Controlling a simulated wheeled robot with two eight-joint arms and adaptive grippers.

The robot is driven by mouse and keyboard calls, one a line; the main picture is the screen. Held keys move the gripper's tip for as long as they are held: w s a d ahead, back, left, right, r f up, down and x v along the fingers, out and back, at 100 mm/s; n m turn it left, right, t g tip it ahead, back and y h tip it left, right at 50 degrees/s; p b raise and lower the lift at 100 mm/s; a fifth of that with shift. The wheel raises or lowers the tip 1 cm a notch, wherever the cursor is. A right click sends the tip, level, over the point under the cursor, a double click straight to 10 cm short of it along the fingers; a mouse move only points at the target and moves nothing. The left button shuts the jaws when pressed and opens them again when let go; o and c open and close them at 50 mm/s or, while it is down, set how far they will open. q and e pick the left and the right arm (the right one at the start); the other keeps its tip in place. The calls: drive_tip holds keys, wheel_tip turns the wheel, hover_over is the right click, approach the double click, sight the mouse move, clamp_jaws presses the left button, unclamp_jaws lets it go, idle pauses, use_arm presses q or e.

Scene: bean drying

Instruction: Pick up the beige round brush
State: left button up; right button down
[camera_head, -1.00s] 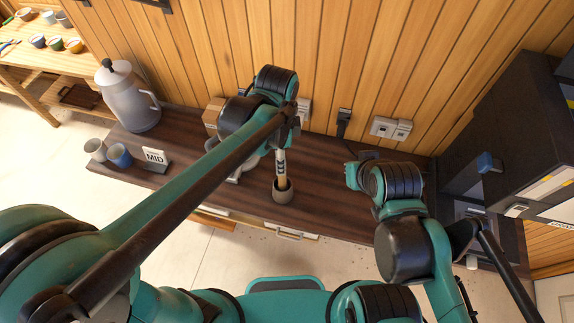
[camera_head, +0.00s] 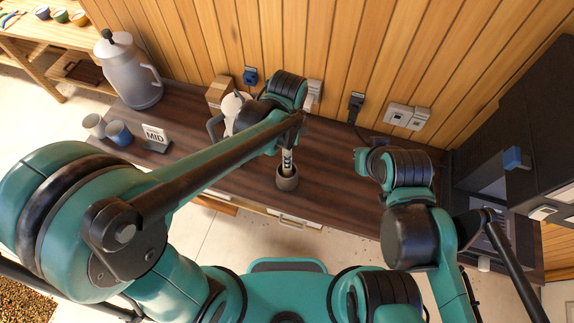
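A small brown round cup-like object (camera_head: 287,182) stands on the dark counter (camera_head: 335,205), near its front edge. A narrow light part with dark marks (camera_head: 287,166) rises from it towards my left wrist. I cannot tell whether this part is the beige round brush's handle or my gripper's fingers. My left gripper (camera_head: 288,152) points down just above the brown object, mostly hidden by its own arm. Its fingers are not clear. My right gripper (camera_head: 361,160) is over the right part of the counter, apart from the brown object. Its fingertips do not show clearly.
A large grey pot (camera_head: 128,75), two cups (camera_head: 119,133) and a "MID" sign (camera_head: 155,137) stand on the counter's left. A white kettle (camera_head: 229,106) and cardboard box (camera_head: 219,93) are behind my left arm. A dark machine (camera_head: 525,130) is at right.

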use_arm(q)
wheel_tip(320, 180, down, 2)
drive_tip(key=shift+f, duration=0.2)
drive_tip(key=shift+w, duration=0.1)
clamp_jaws()
drive_tip(key=shift+r, duration=0.1)
wheel_tip(320, 180, up, 10)
drive_tip(key=shift+f, duration=0.1)
idle(0.5)
idle(0.4)
